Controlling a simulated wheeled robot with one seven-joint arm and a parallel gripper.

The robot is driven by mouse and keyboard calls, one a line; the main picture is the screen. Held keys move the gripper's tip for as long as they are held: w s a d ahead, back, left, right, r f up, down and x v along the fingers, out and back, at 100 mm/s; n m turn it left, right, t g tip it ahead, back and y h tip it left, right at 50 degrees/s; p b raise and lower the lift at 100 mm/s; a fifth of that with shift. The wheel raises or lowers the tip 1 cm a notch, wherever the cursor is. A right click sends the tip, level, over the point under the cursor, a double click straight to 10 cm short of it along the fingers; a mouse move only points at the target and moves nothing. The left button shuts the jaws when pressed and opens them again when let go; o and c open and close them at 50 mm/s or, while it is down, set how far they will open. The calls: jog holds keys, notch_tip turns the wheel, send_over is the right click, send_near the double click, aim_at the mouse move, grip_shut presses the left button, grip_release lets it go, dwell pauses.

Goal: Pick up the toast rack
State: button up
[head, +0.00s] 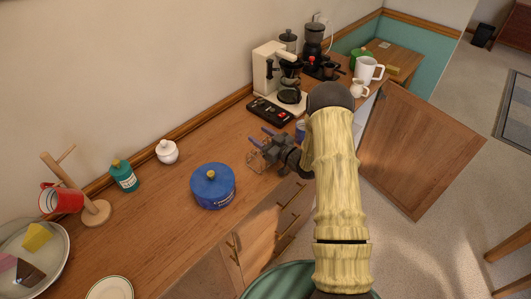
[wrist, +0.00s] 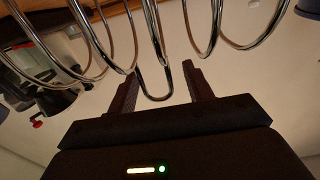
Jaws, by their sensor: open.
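The toast rack is a row of thin shiny wire loops. In the head view the rack (head: 257,160) stands on the wooden counter, small and partly hidden by my gripper (head: 259,136). In the wrist view the rack's loops (wrist: 153,98) cross the top of the picture, close to the camera. My gripper (wrist: 160,85) is open, its two dark fingers apart. One narrow middle loop shows between the fingers, with wider loops on both sides. I cannot tell whether either finger touches the wire.
A blue lidded tin (head: 213,187) stands left of the rack on the counter (head: 150,225). A blue can (head: 300,131) stands close behind my gripper. A black device (head: 270,111) and a cream coffee machine (head: 268,68) are farther back. An open cabinet door (head: 420,150) sticks out at right.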

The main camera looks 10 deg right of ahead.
dwell(0.4)
grip_shut()
jog(key=shift+r, duration=0.15)
notch_tip(320, 180, up, 10)
jog(key=b, duration=0.2)
dwell(0.5)
dwell(0.4)
